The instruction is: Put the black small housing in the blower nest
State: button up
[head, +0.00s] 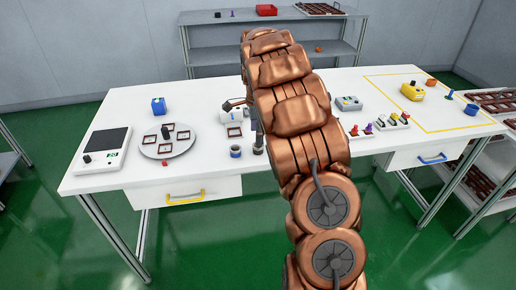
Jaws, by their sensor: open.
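My arm rises through the middle of the view and hides most of my gripper; only a grey sliver of it (254,114) shows beside the arm, above the table, with nothing seen held in it. Small black pieces stand on the scale (86,158) and on the round grey plate (165,132); a dark cylinder (258,146) stands close to the arm's left edge. I cannot tell which one is the black small housing. A white device with a dark curved part (231,112) is left of my arm. I cannot make out the blower nest for certain.
The white table (205,175) carries a white scale (103,150), a blue block (159,106), a blue-ringed cup (235,151) and brown frames. Right of my arm are a grey device (349,103), coloured pieces in white holders and a yellow block (412,91). Shelves stand behind.

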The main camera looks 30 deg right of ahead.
jog(key=shift+s+f+p, duration=0.15)
jog(key=shift+f+p, duration=0.15)
jog(key=shift+f, duration=0.2)
jog(key=shift+s+f+p, duration=0.15)
jog(key=shift+f+p, duration=0.1)
jog(key=shift+f, duration=0.25)
jog(key=shift+s+f+p, duration=0.1)
jog(key=shift+f+p, duration=0.25)
jog(key=shift+f, duration=1.25)
jog(key=c, duration=1)
jog(key=shift+r+b, duration=0.7)
jog(key=shift+r, duration=0.9)
jog(key=shift+s+a+r, duration=0.1)
jog(key=shift+r, duration=0.05)
jog(key=s+a+b, duration=0.1)
jog(key=s+a, duration=0.1)
jog(key=s, duration=0.3)
jog(key=s+a+r+b, duration=0.1)
jog(key=s+a, duration=0.1)
jog(key=s, duration=0.2)
jog(key=s+a+b, duration=0.1)
jog(key=s+a, duration=0.1)
jog(key=s, duration=0.3)
jog(key=shift+s+r+b, duration=0.2)
jog(key=shift+s+b, duration=0.1)
